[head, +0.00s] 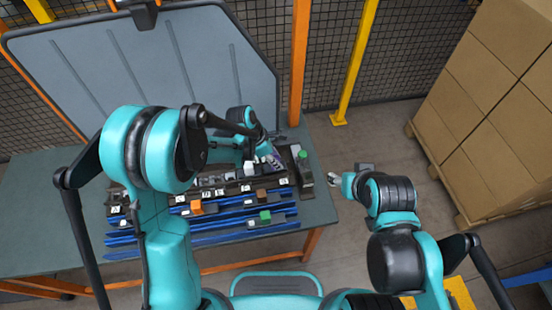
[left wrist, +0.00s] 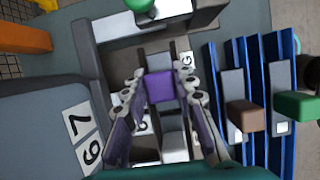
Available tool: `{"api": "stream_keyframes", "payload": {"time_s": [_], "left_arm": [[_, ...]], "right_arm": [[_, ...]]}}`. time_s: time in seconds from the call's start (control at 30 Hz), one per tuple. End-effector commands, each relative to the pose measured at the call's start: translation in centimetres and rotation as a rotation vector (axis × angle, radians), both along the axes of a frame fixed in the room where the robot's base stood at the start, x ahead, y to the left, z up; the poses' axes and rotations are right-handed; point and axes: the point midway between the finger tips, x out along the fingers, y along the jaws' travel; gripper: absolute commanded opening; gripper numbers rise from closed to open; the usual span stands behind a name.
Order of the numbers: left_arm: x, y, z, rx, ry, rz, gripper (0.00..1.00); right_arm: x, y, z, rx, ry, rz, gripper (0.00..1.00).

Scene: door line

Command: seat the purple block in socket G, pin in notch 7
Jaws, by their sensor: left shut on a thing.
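The purple block (left wrist: 160,86) sits between the two fingers of my left gripper (left wrist: 161,90) in the left wrist view, and the gripper is shut on it. In the head view the left gripper (head: 262,157) is at the right end of the dark fixture row, where a little purple shows. A label G (left wrist: 187,58) lies just beside the block, by a dark socket (left wrist: 158,56). Whether the block is in the socket or above it I cannot tell. Its pin and the notch are hidden. My right gripper (head: 334,177) is off the table's right side; its fingers are too small to judge.
Blue rails (left wrist: 283,75) carry a brown block (left wrist: 243,115) and a green block (left wrist: 298,105). Number labels (left wrist: 82,120) lie at the left of the wrist view. A grey box with a green button (head: 303,155) stands at the table's right end. An upright grey panel (head: 150,70) stands behind.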

Motion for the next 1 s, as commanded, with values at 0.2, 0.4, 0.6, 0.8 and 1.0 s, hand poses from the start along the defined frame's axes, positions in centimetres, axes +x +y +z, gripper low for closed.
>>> {"api": "stream_keyframes", "payload": {"time_s": [0.2,0.4,0.6,0.8,1.0], "left_arm": [[0.0,0.0,-0.5,0.000,0.000,0.000,0.00],[0.0,0.0,-0.5,0.000,0.000,0.000,0.00],[0.0,0.0,-0.5,0.000,0.000,0.000,0.51],[0.0,0.0,-0.5,0.000,0.000,0.000,0.51],[-0.1,0.8,1.4,0.000,-0.001,0.000,0.51]], "right_arm": [[0.0,0.0,-0.5,0.000,0.000,0.000,0.51],[0.0,0.0,-0.5,0.000,0.000,0.000,0.51],[0.0,0.0,-0.5,0.000,0.000,0.000,0.51],[0.0,0.0,-0.5,0.000,0.000,0.000,0.51],[0.0,0.0,-0.5,0.000,0.000,0.000,0.51]]}}
